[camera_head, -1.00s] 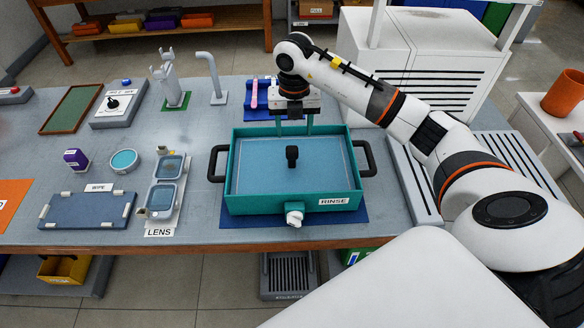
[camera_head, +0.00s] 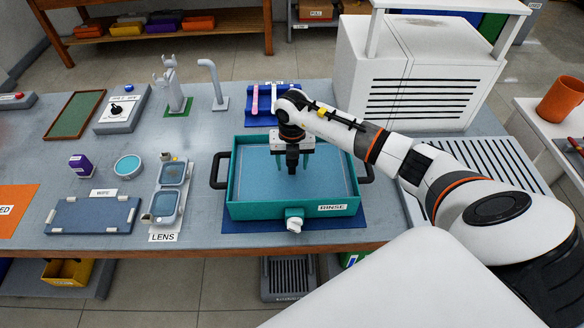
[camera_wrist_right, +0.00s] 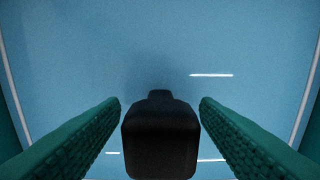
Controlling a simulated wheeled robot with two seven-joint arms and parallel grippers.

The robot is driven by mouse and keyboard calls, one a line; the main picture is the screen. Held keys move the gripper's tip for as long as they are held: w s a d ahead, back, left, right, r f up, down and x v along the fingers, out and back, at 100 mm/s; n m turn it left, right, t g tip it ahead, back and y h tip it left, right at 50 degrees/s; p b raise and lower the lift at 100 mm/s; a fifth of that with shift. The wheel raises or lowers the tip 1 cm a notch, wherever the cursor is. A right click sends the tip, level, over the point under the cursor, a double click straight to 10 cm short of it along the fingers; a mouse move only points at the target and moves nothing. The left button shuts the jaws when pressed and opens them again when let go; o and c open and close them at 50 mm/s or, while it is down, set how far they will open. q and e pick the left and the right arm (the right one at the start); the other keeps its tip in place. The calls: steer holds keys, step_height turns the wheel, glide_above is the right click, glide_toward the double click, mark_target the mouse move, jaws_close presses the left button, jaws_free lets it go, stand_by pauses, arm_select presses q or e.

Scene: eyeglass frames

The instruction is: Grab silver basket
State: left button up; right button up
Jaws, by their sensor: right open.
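The teal tub labelled RINSE (camera_head: 345,208) holds blue liquid. A black upright handle (camera_head: 292,158) stands in its middle; in the right wrist view it shows as a dark block (camera_wrist_right: 160,142). Thin pale lines under the liquid (camera_wrist_right: 211,75) may be wires of the silver basket, whose body I cannot make out clearly. My right gripper (camera_head: 292,170) points down over the tub, its green fingers open on either side of the handle. In the right wrist view a gap shows between each finger and the handle. My left gripper is not in view.
Black side handles (camera_head: 218,171) stick out from the tub, and a white tap (camera_head: 294,222) is on its front. Left are the LENS tray (camera_head: 165,203), the WIPE pad (camera_head: 92,215) and a faucet (camera_head: 216,84). A white machine (camera_head: 425,75) stands behind right.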

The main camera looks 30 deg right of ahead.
jaws_close()
steer(key=shift+r, duration=0.1)
steer(key=shift+r, duration=0.1)
step_height(320, 180, up, 18)
steer(key=b, duration=0.3)
stand_by(0.4)
